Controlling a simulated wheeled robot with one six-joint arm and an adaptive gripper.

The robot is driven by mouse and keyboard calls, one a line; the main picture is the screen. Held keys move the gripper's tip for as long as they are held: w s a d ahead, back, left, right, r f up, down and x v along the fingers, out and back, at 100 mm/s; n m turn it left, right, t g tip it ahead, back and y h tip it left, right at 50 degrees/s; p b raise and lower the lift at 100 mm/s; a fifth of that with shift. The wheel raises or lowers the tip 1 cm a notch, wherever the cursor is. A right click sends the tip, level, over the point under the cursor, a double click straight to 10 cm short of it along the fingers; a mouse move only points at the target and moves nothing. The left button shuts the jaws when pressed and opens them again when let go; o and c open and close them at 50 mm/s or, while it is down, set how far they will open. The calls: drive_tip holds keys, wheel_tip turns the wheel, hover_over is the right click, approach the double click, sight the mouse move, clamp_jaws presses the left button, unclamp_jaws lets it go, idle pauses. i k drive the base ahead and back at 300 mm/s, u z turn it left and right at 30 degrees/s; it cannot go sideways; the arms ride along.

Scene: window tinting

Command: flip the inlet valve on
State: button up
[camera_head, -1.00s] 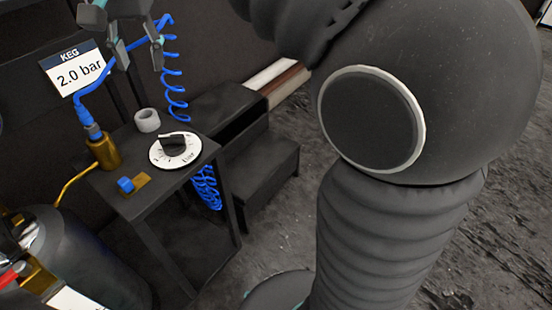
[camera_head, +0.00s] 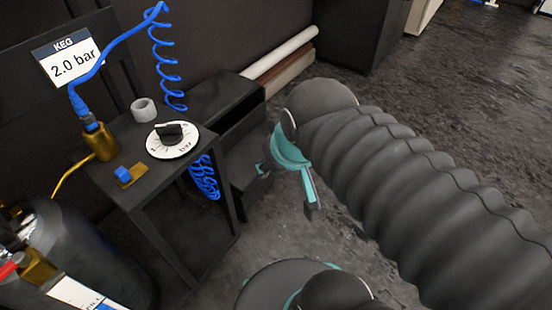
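A small blue lever (camera_head: 123,173) sits on a brass fitting (camera_head: 134,176) on top of the black stand (camera_head: 165,180). A red handle (camera_head: 8,270) with a brass fitting (camera_head: 38,268) sits on a dark cylinder (camera_head: 75,245) at the lower left, partly cut off. I cannot tell which is the inlet valve; neither is labelled as such. My gripper (camera_head: 287,187) is right of the stand, apart from both handles. Its teal and dark fingers look spread and empty.
The stand also holds a round dial (camera_head: 172,140) marked bar, a grey ring (camera_head: 143,109) and a brass block (camera_head: 100,142) with a blue hose. A sign (camera_head: 68,56) reads KEG 2.0 bar. A low black bench (camera_head: 215,113) stands behind. Floor is clear at right.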

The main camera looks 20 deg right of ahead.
sight(122, 174)
drive_tip(key=u, duration=0.2)
drive_tip(key=k, duration=0.75)
drive_tip(key=u, duration=0.85)
drive_tip(key=i, duration=0.5)
